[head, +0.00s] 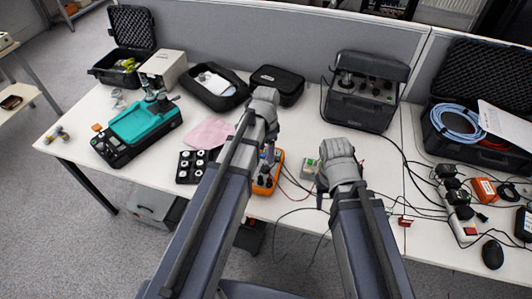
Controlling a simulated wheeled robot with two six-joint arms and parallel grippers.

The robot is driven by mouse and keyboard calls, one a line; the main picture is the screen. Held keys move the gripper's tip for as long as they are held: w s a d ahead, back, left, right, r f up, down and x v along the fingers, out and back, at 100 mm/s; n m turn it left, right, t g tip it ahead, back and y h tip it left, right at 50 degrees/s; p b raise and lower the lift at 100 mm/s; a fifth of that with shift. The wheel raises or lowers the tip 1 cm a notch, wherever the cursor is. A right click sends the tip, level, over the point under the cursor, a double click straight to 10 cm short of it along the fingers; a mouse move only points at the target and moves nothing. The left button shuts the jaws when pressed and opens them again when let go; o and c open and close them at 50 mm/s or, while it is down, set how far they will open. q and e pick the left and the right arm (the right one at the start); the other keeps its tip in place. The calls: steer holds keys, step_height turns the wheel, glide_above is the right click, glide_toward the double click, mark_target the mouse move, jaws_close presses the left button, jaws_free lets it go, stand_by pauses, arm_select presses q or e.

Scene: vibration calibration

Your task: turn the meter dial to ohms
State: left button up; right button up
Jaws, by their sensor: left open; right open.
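The orange meter (263,187) lies on the white table, just left of the middle of the head view. Its upper part and its dial are largely hidden by my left gripper (268,155), which hangs over it from the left arm. My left gripper is open; I cannot tell whether it touches the meter. The dial's setting is too small to read. My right gripper (321,188) is open near the table's front edge, right of the meter. A small green and white box (309,168) sits beside it.
A black block with several round knobs (188,167) and a pink cloth (208,133) lie left of the meter. Thin cables (291,188) run beside it. A teal device (140,124) stands at the left, a dark instrument case (362,106) at the back right.

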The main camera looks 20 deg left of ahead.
mark_target(266, 167)
arm_select(q)
steer(key=n, duration=0.8)
steer(key=shift+s, duration=0.1)
steer(key=n, duration=0.9)
steer(key=shift+s+r+n, duration=0.1)
steer(key=shift+s+n, duration=0.05)
steer(key=shift+n, duration=0.15)
arm_select(e)
steer(key=shift+s+r, duration=0.1)
arm_select(q)
step_height(266, 167, down, 8)
steer(key=b, duration=0.7)
steer(key=shift+b, duration=0.35)
arm_select(e)
step_height(266, 167, down, 8)
steer(key=shift+r, duration=0.1)
arm_select(q)
steer(key=shift+r, duration=0.1)
